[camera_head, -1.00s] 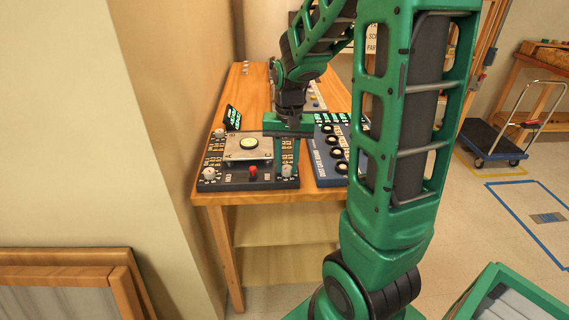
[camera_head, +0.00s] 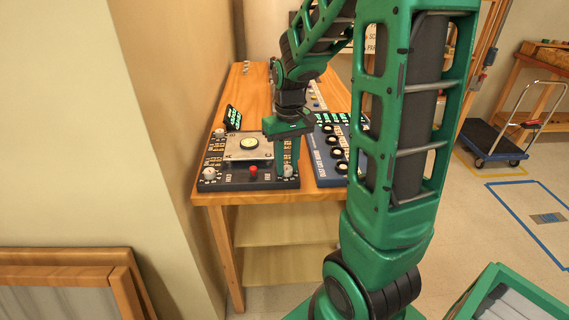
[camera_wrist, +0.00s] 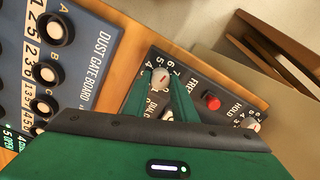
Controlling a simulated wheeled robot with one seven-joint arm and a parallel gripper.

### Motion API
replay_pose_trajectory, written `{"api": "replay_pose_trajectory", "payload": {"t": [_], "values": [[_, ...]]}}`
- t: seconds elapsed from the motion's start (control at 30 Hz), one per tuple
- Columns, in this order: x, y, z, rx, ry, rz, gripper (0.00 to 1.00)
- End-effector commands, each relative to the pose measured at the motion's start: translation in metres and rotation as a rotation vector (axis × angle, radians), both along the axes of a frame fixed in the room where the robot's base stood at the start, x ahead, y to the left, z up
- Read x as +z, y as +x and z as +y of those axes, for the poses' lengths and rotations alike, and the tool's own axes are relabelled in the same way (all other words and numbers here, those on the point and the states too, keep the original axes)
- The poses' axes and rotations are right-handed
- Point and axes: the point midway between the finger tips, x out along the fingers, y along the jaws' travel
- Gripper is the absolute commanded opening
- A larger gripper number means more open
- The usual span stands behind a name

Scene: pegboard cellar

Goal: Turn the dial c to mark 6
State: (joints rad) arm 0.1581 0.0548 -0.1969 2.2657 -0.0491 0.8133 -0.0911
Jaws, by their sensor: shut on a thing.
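A dark control panel (camera_head: 232,184) lies on the wooden bench, with grey-white dials near its corners. The dial at its front right corner (camera_wrist: 160,78) is a pale knob with a red pointer line, beside printed numbers including 4, 5, 6 and 7. The lettering by it reads "DIAL", and its letter is partly hidden. My gripper (camera_wrist: 159,84) is shut on this knob, one green finger on each side. In the head view my gripper (camera_head: 283,166) reaches down onto the same corner. I cannot tell exactly which number the pointer meets.
A blue dust gate board (camera_head: 326,160) with several black-ringed knobs lies close to the right of the panel. A red button (camera_wrist: 212,102) and another dial (camera_wrist: 250,124) sit on the panel's front edge. A wall runs along the bench's left side.

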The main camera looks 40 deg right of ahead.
Motion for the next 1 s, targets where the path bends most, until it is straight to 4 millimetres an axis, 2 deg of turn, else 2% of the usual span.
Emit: {"api": "replay_pose_trajectory", "payload": {"t": [0.27, 0.3, 0.37, 0.73, 0.87, 1.0], "values": [[0.002, 0.003, 0.001, 0.004, -0.001, -0.007, 0.02], [0.002, 0.003, 0.001, 0.004, -0.001, -0.007, 0.32], [0.001, 0.002, 0.001, 0.003, -0.001, -0.007, 0.43], [0.005, 0.001, 0.0, 0.0, -0.001, -0.004, 0.43], [0.02, 0.002, 0.0, 0.001, -0.001, -0.005, 0.43], [0.047, 0.002, -0.001, 0.002, -0.002, -0.007, 0.43]]}}
